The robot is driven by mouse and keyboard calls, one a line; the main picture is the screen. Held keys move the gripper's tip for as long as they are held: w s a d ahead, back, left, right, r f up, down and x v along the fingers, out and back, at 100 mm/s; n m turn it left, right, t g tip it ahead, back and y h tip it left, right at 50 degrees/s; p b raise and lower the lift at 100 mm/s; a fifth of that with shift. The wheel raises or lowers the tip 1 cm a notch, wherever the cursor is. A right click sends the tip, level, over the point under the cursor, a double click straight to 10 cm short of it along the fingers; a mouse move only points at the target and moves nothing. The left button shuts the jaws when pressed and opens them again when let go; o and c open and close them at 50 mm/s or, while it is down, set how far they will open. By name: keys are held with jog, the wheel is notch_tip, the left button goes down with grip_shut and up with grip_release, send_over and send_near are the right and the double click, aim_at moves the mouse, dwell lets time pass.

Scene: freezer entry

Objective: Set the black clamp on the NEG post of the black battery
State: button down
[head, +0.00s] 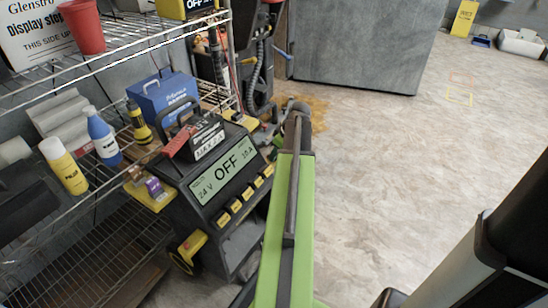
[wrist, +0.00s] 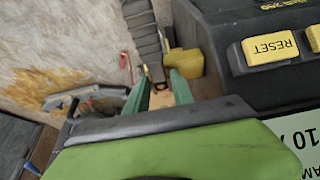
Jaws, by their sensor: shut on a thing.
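My gripper (wrist: 160,82) shows in the wrist view with two green fingers closed around a small tan and dark piece. This looks like part of the black clamp (wrist: 147,38), whose dark ribbed body seems to run up beyond the fingertips. In the head view my green arm reaches away past the right side of the charger, and the fingers and clamp are hidden or too small to tell.
A wire shelf (head: 85,205) with bottles and a blue box (head: 163,97) stands at left. The floor (head: 400,150) at right is open.

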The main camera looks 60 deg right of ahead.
jog(key=shift+r, duration=0.1)
jog(key=p+v, duration=0.2)
jog(key=w+p+v, duration=0.1)
jog(key=p+v, duration=0.2)
jog(key=shift+r, duration=0.3)
jog(key=s+r+p, duration=0.5)
jog(key=s+p, duration=0.1)
jog(key=s, duration=0.4)
jog(key=shift+s+d+r, duration=0.25)
jog(key=shift+s+r, duration=0.1)
jog(key=shift+r, duration=0.1)
jog(key=shift+r+p, duration=1.85)
jog(key=shift+p, duration=0.15)
